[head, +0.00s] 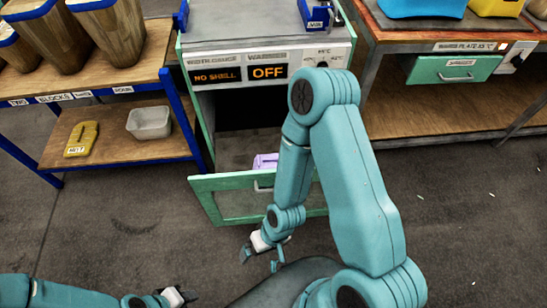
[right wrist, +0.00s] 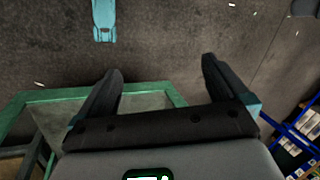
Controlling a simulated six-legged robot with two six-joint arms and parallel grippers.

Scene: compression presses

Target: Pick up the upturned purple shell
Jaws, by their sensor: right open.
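The purple shell (head: 265,161) lies inside the open lower compartment of the warmer (head: 225,150), just behind the top edge of its green-framed door. Only part of it shows; my right arm and the door edge cover the rest, so I cannot tell which way up it lies. My right gripper (head: 260,262) is open and empty, in front of the door and lower than the shell. In the right wrist view its two fingers (right wrist: 162,68) stand wide apart over bare floor. My left gripper (head: 183,297) is at the bottom left, far from the shell; its jaws are unclear.
The green-framed door (head: 235,202) stands out from the warmer, between my right gripper and the shell. Its display (head: 268,72) reads OFF, beside NO SHELL. A wooden shelf (head: 105,150) is at left, a bench (head: 440,120) at right. Floor in front is clear.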

